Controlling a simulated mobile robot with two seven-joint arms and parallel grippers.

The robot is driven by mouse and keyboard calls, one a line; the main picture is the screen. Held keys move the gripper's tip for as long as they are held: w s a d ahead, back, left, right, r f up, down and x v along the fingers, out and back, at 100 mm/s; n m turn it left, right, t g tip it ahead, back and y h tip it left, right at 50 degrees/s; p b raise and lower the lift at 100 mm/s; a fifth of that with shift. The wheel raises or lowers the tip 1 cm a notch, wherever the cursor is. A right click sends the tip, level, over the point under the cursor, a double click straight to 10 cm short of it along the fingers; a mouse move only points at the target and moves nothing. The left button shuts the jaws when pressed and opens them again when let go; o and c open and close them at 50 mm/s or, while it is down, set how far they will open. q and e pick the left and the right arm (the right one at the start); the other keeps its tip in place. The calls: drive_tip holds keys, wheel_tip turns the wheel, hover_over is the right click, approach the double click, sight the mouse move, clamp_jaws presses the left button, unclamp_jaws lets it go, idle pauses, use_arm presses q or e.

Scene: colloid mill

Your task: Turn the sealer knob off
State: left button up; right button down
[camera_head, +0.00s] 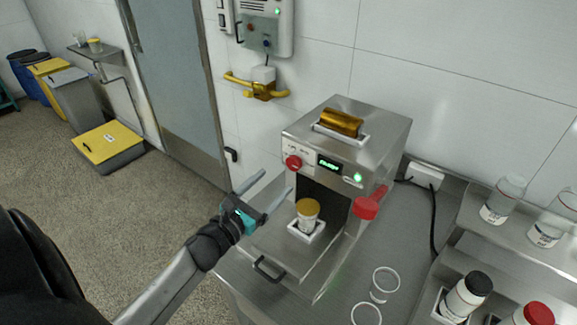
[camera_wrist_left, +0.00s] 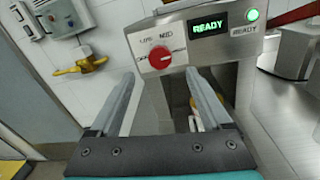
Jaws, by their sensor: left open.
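The sealer (camera_head: 385,128) is a steel box machine on the bench, with a lit green display and a green lamp on its front. Its red sealer knob (camera_head: 293,162) is at the front's upper left; it also shows in the left wrist view (camera_wrist_left: 159,57), with a white pointer mark. My left gripper (camera_head: 272,183) is open and empty, in front of and slightly below the knob, apart from it. In the left wrist view its two fingers (camera_wrist_left: 160,78) point toward the panel with the knob between and beyond their tips. My right gripper is not in view.
A yellow-lidded jar (camera_head: 308,212) stands in a white holder under the sealer head. A red lever (camera_head: 369,203) sticks out at the sealer's right. Bottles (camera_head: 502,199) stand on a rack at the right.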

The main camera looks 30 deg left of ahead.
sight(292, 164)
use_arm(q)
drive_tip(key=w, duration=0.7)
drive_tip(key=shift+w+d, duration=0.1)
drive_tip(key=shift+w, duration=0.2)
drive_tip(key=shift+c, duration=0.4)
clamp_jaws()
